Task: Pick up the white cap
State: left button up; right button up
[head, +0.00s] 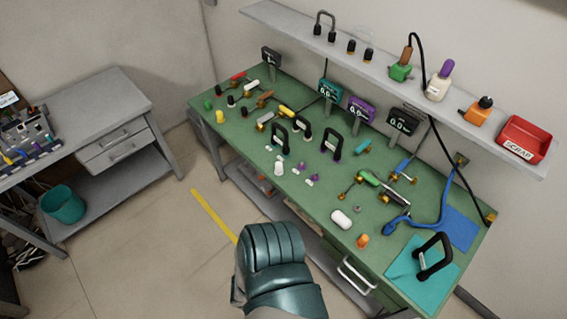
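Two white pieces on the green workbench (322,200) could be the white cap, and I cannot tell which it is. One is a rounded, lying white piece (341,219) near the bench's front edge. The other is a smaller, upright white piece (279,168) farther left, in front of the black-handled tools. Nothing touches either piece. A dark teal part of my own body rises from the bottom middle, in front of the bench. No gripper fingers show in the head view.
An orange piece (362,241) stands just right of the rounded white piece. Black-handled tools (332,146) and blue tubing (440,212) occupy the bench. A shelf (385,65) with a red scrap bin (523,138) overhangs the back.

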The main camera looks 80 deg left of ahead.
aim_at(279, 165)
jog(key=u, duration=2.6)
